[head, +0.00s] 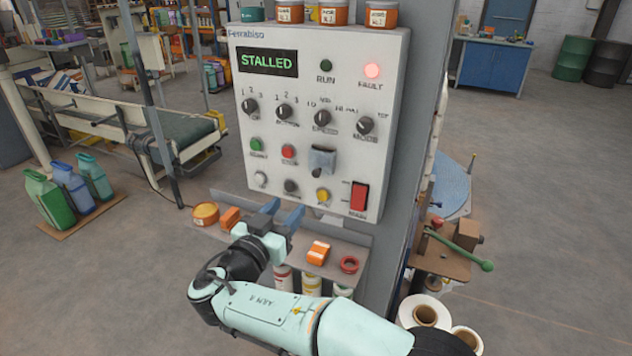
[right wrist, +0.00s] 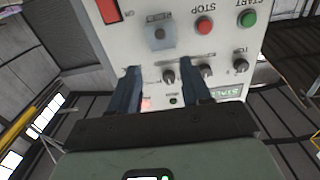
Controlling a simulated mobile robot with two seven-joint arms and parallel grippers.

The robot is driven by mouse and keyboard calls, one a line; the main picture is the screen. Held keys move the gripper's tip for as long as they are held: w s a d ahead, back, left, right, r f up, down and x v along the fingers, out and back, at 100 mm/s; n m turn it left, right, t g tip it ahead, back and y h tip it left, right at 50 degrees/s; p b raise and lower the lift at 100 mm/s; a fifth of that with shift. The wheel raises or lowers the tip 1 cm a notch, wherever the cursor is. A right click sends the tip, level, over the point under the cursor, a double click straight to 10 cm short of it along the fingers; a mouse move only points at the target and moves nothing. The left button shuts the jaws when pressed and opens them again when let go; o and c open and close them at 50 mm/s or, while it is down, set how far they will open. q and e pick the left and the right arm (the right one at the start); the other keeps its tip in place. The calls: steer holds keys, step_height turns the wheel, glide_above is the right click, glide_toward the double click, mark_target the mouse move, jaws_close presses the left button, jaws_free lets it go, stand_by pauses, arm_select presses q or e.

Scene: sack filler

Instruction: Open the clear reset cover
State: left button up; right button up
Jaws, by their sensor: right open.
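The clear reset cover (head: 323,158) is a small bluish see-through flap on the grey control panel (head: 228,110), right of the red button. It looks down against the panel. A dark round part shows at its lower edge. In the right wrist view, which is upside down, the cover (right wrist: 160,36) lies ahead, beyond the gap between the fingers. My right gripper (head: 281,212) is open and empty, below and left of the cover, in front of the panel's lower edge. Its two dark blue fingers also show in the wrist view (right wrist: 160,72), apart from the cover. My left gripper is out of view.
The panel's screen (head: 267,62) reads STALLED and the fault lamp (head: 372,70) glows red. A red rocker switch (head: 359,196) and a yellow button (head: 323,195) sit close below the cover. A shelf (head: 340,272) with orange items juts out under the panel.

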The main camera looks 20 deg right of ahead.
mark_target(315, 175)
steer(key=p+x, duration=0.3)
steer(key=x, duration=0.8)
steer(key=shift+w+d+p, duration=0.3)
steer(key=shift+p, duration=0.1)
steer(key=shift+w+d+f, duration=0.1)
steer(key=shift+w+d, duration=0.35)
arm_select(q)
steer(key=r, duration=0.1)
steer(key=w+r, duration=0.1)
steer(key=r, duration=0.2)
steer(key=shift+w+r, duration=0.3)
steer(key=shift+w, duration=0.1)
arm_select(e)
jaws_close()
